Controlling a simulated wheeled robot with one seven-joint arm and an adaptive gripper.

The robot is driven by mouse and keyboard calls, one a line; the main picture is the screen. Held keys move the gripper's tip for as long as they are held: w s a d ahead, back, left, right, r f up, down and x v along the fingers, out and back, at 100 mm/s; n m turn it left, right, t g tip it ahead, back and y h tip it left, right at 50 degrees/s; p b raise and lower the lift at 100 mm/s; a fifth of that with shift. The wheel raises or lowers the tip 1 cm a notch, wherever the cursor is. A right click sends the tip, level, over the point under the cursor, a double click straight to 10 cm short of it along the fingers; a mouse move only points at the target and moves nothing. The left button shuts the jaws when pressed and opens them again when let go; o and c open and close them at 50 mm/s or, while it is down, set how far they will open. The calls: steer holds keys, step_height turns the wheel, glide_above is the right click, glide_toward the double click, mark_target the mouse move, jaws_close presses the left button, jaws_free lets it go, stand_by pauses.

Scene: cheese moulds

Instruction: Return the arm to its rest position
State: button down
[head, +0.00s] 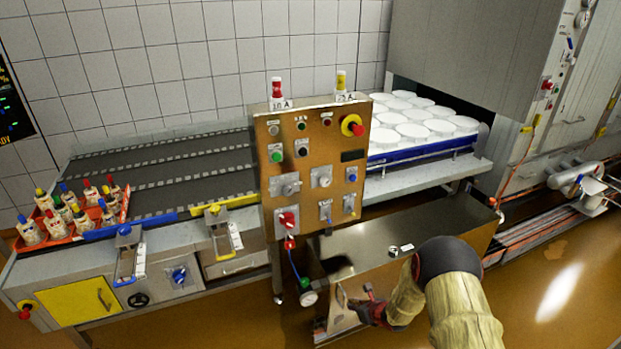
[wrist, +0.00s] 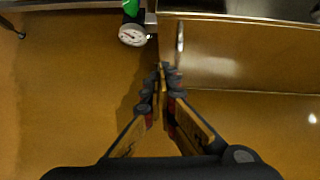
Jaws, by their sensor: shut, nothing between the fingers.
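My arm (head: 462,310) reaches in from the lower right of the head view in a tan sleeve with a dark joint. My gripper (head: 356,304) is low in front of the steel vat (head: 445,222), close to its front face. In the wrist view my gripper (wrist: 164,70) points away from the camera, its fingertips together with nothing held between them. A thin metal handle (wrist: 180,42) on the box face lies just past the fingertips; I cannot tell whether they touch it.
A round gauge (head: 309,298) sits left of my gripper; it also shows in the wrist view (wrist: 132,35). The control panel (head: 316,180) stands behind. White moulds (head: 412,131) fill the back bench. Bottles stand in a red tray (head: 50,240). Brown floor (head: 560,300) is open at right.

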steer(key=s+a+r+n+g+y, duration=0.1)
steer(key=s+a+n+g+y, duration=0.15)
steer(key=s+a+n, duration=0.4)
steer(key=s+a+r+n+g+y, duration=0.2)
steer(key=s+a+r+n+g, duration=0.2)
steer(key=s+r+n, duration=0.75)
steer(key=s+d+r+n+t+h, duration=0.1)
steer(key=s+d+r+n+h, duration=0.1)
steer(key=s+r, duration=0.5)
steer(key=s+d+r+n+t+h, duration=0.1)
steer(key=s+d+r+n+h, duration=0.2)
steer(key=r, duration=1.2)
steer(key=s+d+r+n+t+h, duration=0.2)
steer(key=s+d+r+n+h, duration=0.1)
steer(key=s+r+n, duration=0.5)
step_height(320, 180, up, 4)
steer(key=s+d, duration=0.1)
steer(key=s, duration=0.2)
steer(key=shift+f, duration=0.25)
